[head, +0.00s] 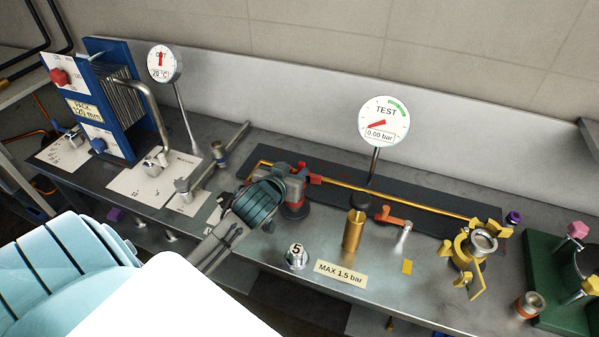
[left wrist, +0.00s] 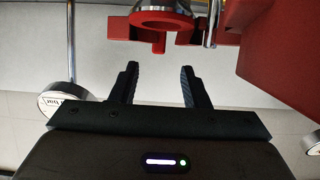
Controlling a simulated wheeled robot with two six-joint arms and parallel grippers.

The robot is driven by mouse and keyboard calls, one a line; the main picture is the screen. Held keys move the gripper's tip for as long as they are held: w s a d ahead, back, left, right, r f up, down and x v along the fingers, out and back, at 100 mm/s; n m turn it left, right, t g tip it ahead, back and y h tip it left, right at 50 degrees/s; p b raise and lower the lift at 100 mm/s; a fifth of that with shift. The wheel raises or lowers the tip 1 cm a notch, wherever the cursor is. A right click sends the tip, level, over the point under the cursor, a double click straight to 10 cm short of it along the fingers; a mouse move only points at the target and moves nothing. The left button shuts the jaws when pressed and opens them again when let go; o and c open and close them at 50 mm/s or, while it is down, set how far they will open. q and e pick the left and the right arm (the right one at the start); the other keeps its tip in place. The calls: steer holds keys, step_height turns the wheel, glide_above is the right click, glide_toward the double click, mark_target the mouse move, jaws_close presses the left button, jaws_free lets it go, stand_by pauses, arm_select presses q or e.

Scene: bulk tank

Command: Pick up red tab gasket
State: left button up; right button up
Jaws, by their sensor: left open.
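In the left wrist view, a red ring-like part with a small tab (left wrist: 157,36) sits around a metal pipe end beyond my fingertips. It may be the red tab gasket; I cannot tell it from the red clamp parts beside it. My left gripper (left wrist: 158,68) is open with nothing between its fingers, apart from the red part. In the head view, my left gripper (head: 290,186) is over the left end of the brass pipe. Red pieces (head: 315,180) show beside it, and its wrist hides part of that spot. My right gripper is not in view.
A brass cylinder (head: 353,230) and the number 5 knob (head: 296,256) stand in front. A yellow clamp (head: 467,262) is at the right. A large red block (left wrist: 285,60) fills the wrist view's right side.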

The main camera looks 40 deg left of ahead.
mark_target(301, 163)
arm_select(q)
steer(key=shift+x, duration=0.85)
steer(key=shift+w+p, duration=0.3)
steer(key=shift+w, duration=0.05)
steer(key=p+x, duration=0.2)
steer(key=x, duration=0.3)
steer(key=shift+w+f, duration=0.3)
steer(key=c, duration=0.7)
jaws_close()
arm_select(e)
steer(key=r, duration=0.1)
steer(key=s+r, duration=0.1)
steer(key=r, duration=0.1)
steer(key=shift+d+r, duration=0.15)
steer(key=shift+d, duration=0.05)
